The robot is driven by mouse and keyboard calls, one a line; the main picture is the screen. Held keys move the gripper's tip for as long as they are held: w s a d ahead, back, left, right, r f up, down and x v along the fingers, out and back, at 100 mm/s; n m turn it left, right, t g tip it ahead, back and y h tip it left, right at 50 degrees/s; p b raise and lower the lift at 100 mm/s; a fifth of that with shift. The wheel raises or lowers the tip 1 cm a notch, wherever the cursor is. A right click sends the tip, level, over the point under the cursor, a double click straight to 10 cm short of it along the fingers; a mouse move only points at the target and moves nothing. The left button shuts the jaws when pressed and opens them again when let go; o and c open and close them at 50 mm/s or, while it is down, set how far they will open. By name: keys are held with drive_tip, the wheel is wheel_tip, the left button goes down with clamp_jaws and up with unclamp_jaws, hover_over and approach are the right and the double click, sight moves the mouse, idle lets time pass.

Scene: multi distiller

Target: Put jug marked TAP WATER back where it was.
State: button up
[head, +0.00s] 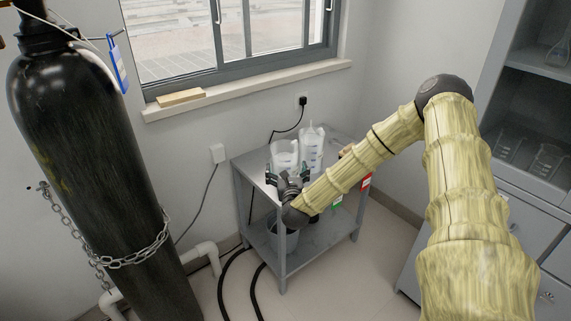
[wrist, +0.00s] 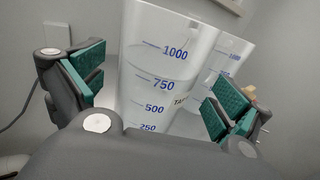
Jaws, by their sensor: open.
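The jug marked TAP WATER (wrist: 153,87) is a clear-white graduated jug with blue numbers; part of a label starting "TA" shows on its side in the wrist view. It stands upright on the grey metal cart (head: 246,166), where the jug also shows in the head view (head: 285,155). My gripper (wrist: 154,92) is open, its green-padded fingers to either side of the jug, with visible gaps. In the head view my gripper (head: 288,178) is at the cart's front left. The jug's base is hidden behind my gripper.
A second graduated jug (head: 312,148) stands close behind and to the right. A grey bucket (head: 284,238) sits on the lower shelf. A chained black gas cylinder (head: 88,150) stands at left. Red (head: 366,182) and green (head: 337,201) tags hang at the cart's right.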

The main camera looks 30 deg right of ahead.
drive_tip(key=v, duration=0.6)
drive_tip(key=s+a+f+n+g+y, duration=0.35)
drive_tip(key=s+a+f+n, duration=0.35)
drive_tip(key=a+f+n, duration=0.35)
drive_tip(key=s+a+f+n+g+y, duration=0.3)
drive_tip(key=s+a+f+n+y, duration=0.3)
drive_tip(key=a+f+n, duration=0.45)
drive_tip(key=s+f+n+g, duration=0.2)
drive_tip(key=s+n, duration=0.4)
drive_tip(key=s, duration=0.4)
drive_tip(key=s+a+f+n+g+h, duration=0.1)
drive_tip(key=s+f+n+g, duration=0.1)
drive_tip(key=s+n+g, duration=0.2)
drive_tip(key=s+a+f+n+g, duration=0.1)
drive_tip(key=s+f+n+g, duration=0.2)
drive_tip(key=s+n, duration=0.7)
drive_tip(key=s, duration=0.5)
drive_tip(key=shift+s, duration=0.4)
drive_tip(key=shift+a+g, duration=0.15)
drive_tip(key=shift+g, duration=0.1)
